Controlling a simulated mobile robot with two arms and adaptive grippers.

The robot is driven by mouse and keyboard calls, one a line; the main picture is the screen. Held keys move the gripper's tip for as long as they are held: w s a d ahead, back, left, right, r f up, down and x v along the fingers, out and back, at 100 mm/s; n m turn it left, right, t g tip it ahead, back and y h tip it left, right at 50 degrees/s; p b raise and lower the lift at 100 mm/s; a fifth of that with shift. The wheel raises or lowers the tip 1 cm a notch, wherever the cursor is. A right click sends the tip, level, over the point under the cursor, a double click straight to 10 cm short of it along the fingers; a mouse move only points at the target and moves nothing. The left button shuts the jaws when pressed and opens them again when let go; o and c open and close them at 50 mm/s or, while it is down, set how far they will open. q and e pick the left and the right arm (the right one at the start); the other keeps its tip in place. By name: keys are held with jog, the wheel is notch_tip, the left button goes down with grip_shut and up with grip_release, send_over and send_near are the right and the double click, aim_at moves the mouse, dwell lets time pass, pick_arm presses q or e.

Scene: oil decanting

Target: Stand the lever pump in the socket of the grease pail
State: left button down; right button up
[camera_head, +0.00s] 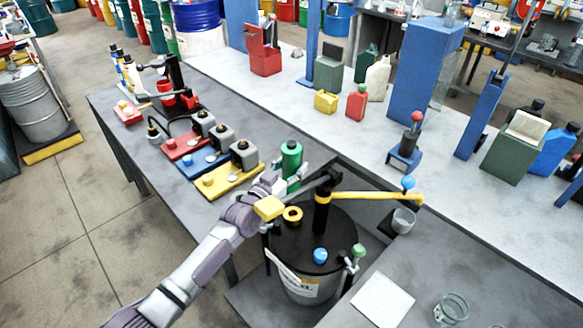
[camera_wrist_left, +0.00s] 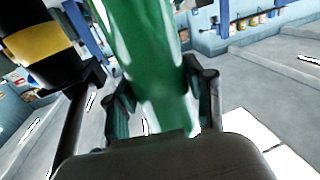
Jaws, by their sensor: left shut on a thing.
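The grease pail (camera_head: 305,283) is a grey drum with a dark lid, at the lower middle of the head view. The lever pump (camera_head: 322,212), a black post with a yellow collar and long yellow arm, stands upright over the lid; whether its foot is seated is unclear. It also shows at the left of the wrist view (camera_wrist_left: 40,48). My left gripper (camera_head: 283,183), beside the post, is shut on a green bottle-like thing (camera_head: 291,153), which fills the middle of the wrist view (camera_wrist_left: 150,60). My right gripper is not in view.
A yellow ring (camera_head: 292,214), blue knob (camera_head: 320,255) and green-topped tap (camera_head: 357,252) are on the pail. A grey cup (camera_head: 403,220) stands under the yellow arm. Red, blue and yellow (camera_head: 230,181) plates with blocks lie left. A white sheet (camera_head: 382,300) and glass jar (camera_head: 452,309) are right.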

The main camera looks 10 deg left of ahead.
aim_at(293, 190)
pick_arm(q)
jog(key=shift+d+f+b, duration=0.15)
jog(key=shift+d+b, duration=0.1)
jog(key=shift+b, duration=0.1)
notch_tip(293, 190, down, 4)
jog(key=b, duration=0.3)
jog(key=shift+f, duration=0.15)
jog(key=shift+f+b, duration=0.35)
jog(key=shift+f, duration=0.2)
jog(key=shift+s, duration=0.1)
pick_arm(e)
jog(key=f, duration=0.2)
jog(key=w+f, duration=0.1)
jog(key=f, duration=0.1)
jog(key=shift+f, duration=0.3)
pick_arm(q)
jog(key=shift+f, duration=0.1)
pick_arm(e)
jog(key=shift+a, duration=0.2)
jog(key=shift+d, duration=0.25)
pick_arm(q)
jog(key=shift+f+b, duration=1.3)
jog(key=shift+f, duration=0.2)
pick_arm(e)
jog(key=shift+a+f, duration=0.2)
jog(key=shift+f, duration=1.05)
